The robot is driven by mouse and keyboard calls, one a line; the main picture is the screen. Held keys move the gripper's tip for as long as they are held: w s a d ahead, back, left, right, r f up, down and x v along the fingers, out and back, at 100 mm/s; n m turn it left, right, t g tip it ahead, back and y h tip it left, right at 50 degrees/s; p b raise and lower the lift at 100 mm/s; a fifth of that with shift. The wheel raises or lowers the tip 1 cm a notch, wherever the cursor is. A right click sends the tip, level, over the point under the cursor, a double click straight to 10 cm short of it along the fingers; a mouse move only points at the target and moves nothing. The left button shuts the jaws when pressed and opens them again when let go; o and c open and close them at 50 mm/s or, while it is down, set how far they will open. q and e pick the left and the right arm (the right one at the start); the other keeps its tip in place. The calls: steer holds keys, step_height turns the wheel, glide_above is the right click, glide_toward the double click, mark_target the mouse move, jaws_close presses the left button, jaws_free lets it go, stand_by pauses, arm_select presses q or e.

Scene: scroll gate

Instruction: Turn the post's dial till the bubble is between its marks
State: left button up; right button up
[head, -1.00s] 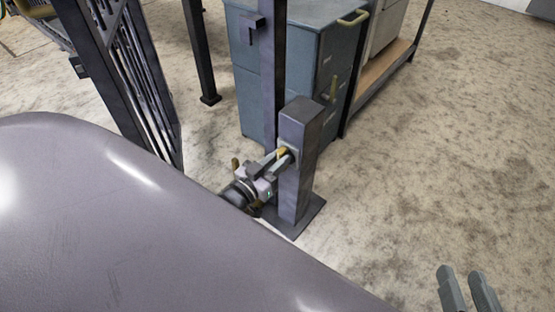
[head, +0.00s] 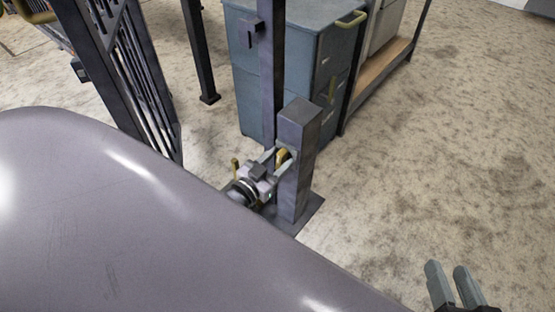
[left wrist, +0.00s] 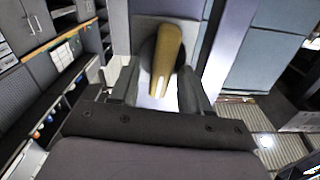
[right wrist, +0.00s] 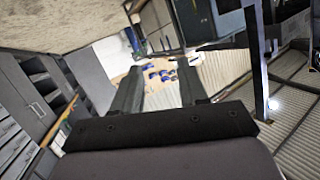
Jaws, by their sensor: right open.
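The short grey post (head: 297,150) stands upright on a square base plate. Its dial has a brass-coloured lever handle (head: 283,156) on the side facing my left gripper. In the left wrist view the handle (left wrist: 166,58) points down and slightly left from a dark round hub on a pale plate. My left gripper (head: 276,163) is at the dial, its fingers open on either side of the handle, with gaps showing in the left wrist view. My right gripper (head: 447,272) is open and empty over bare floor at the lower right. No bubble or marks can be made out.
A blue-grey cabinet (head: 290,75) with brass handles stands behind the post. A barred dark gate (head: 130,75) is at the left. My own large grey body covers the lower left. The floor (head: 430,150) to the right is clear.

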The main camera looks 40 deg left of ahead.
arm_select(q)
steer(key=s+p, duration=0.2)
steer(key=s, duration=0.5)
steer(key=shift+a+p, duration=0.3)
arm_select(e)
steer(key=shift+w+a+r+m+g+y, duration=0.15)
steer(key=shift+a+m+g, duration=0.1)
steer(key=shift+a, duration=0.2)
steer(key=shift+w+a+f+m+g+y, duration=0.15)
steer(key=shift+a+g, duration=0.1)
steer(key=shift+a, duration=0.2)
steer(key=shift+s+r, duration=0.1)
steer(key=shift+r, duration=0.05)
